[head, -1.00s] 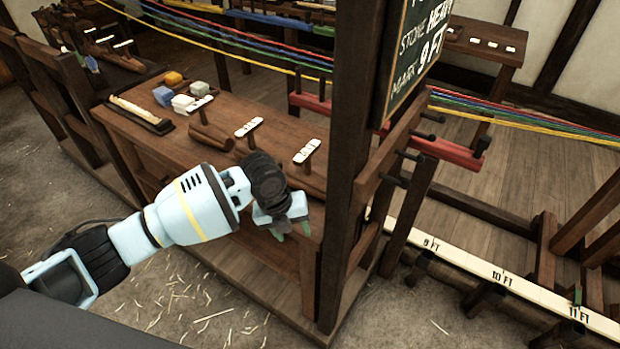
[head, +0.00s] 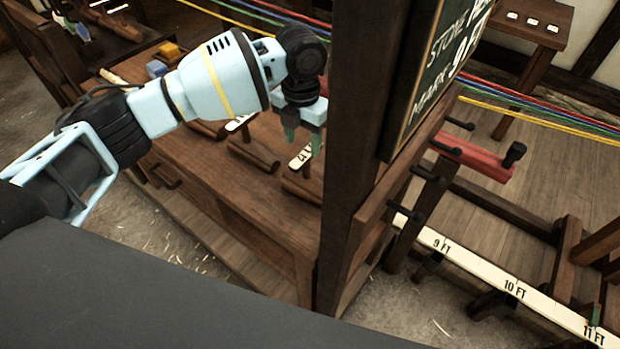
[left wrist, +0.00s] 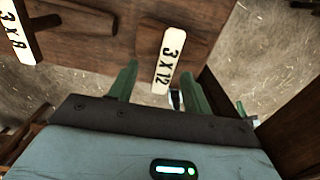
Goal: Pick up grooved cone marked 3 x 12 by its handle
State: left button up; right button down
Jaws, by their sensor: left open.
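The grooved cone (head: 302,189) lies on the wooden bench near the dark post. Its white tag (left wrist: 168,58) reads 3 x 12 in the left wrist view. The handle under the tag is mostly hidden. My left gripper (head: 302,141) is open, green fingers pointing down, above this cone in the head view. In the left wrist view the tag shows between the green fingers of my left gripper (left wrist: 158,74). I cannot tell how far apart they are in height. My right gripper is not in view.
A second cone (head: 253,156) lies to the left; its tag (left wrist: 18,30) reads 3 x 8. The thick post (head: 352,150) with a chalkboard (head: 432,80) stands close to the right of my left gripper. The bench front (head: 215,180) is clear.

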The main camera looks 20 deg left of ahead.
aim_at(306, 155)
pick_arm(q)
jog(key=shift+s+d+f, duration=0.1)
jog(key=shift+d+f, duration=0.1)
jog(key=shift+f, duration=1.7)
jog(key=shift+d+f, duration=0.15)
jog(key=shift+f, duration=1.7)
jog(key=shift+c, duration=0.3)
grip_shut()
jog(key=shift+r, duration=0.1)
